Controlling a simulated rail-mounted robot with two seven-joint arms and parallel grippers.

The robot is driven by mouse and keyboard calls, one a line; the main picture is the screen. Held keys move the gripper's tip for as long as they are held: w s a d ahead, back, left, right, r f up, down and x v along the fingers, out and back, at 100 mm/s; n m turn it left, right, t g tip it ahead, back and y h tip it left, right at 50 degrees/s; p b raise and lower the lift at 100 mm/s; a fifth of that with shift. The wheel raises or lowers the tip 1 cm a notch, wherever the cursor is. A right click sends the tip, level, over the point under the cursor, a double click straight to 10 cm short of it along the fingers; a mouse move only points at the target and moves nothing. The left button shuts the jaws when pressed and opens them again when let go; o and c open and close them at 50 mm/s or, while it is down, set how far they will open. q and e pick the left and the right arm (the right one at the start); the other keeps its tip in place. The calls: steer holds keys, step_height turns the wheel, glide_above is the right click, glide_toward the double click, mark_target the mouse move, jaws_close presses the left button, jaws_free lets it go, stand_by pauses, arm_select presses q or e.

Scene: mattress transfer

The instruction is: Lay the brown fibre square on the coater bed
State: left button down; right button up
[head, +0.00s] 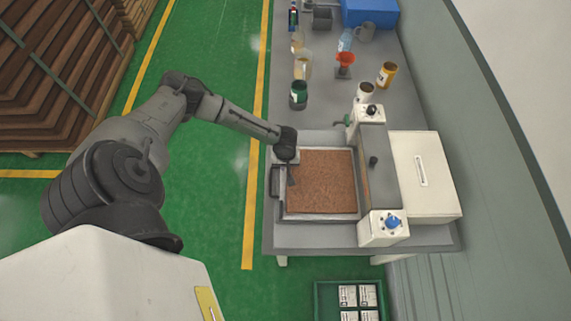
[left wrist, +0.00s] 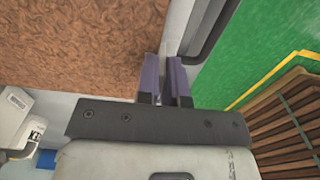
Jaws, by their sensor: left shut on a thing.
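The brown fibre square (head: 325,182) lies over the coater bed (head: 321,217), whose grey rim shows around it in the head view. I cannot tell whether it rests fully flat. My left gripper (head: 291,178) is at the left edge of the square. In the left wrist view the brown square (left wrist: 75,45) fills the upper left, and the left gripper (left wrist: 164,78) is shut on its edge, one finger on each side. The part between the fingers is hidden. My right gripper is not in view.
The coater's roller bridge (head: 377,165) and white housing (head: 425,175) stand right of the bed. A green crate (head: 322,300) is below the bench; stacked brown sheets (head: 60,60) stand left.

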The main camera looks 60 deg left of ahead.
arm_select(q)
steer(key=c, duration=1.2)
jaws_free()
steer(key=shift+c, duration=0.2)
